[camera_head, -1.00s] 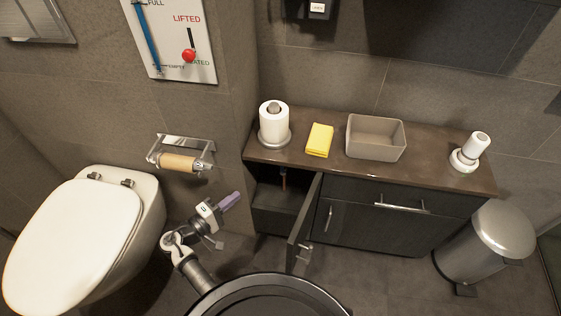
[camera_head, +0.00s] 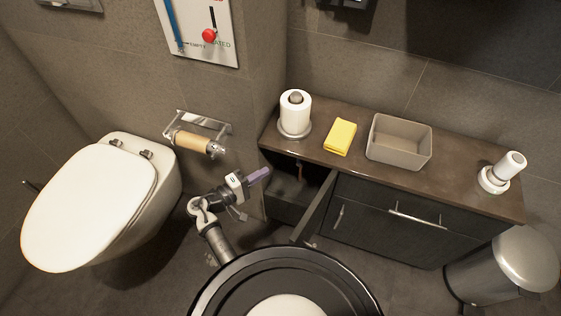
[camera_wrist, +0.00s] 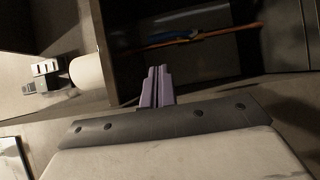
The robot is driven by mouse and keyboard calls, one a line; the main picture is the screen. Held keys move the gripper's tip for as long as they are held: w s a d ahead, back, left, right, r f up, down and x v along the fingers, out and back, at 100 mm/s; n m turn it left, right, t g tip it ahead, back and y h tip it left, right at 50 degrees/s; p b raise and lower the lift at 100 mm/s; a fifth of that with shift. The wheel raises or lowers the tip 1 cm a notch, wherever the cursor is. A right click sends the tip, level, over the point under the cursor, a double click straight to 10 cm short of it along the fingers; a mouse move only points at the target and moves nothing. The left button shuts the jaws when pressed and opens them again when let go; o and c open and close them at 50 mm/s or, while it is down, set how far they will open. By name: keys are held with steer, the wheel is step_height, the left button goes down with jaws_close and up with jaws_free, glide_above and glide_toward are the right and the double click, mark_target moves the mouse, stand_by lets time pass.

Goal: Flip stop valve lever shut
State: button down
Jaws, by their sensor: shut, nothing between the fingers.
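My gripper (camera_head: 260,175) is shut and empty, its purple fingers at the left front edge of the open cabinet compartment (camera_head: 286,205). In the wrist view my gripper (camera_wrist: 157,88) points at the dark cabinet interior. A copper pipe (camera_wrist: 240,29) crosses that interior beyond the fingertips, with a small blue part (camera_wrist: 187,39) on it that looks like the valve lever. The fingers are apart from it. The pipe (camera_head: 300,170) also shows small and reddish in the head view. The lever's exact position is too small and dark to tell.
The cabinet door (camera_head: 315,211) stands open to the right of my gripper. A toilet (camera_head: 88,207) and a paper holder (camera_head: 195,143) are at the left. A trash can (camera_head: 505,270) is at the right.

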steer(key=x, duration=1)
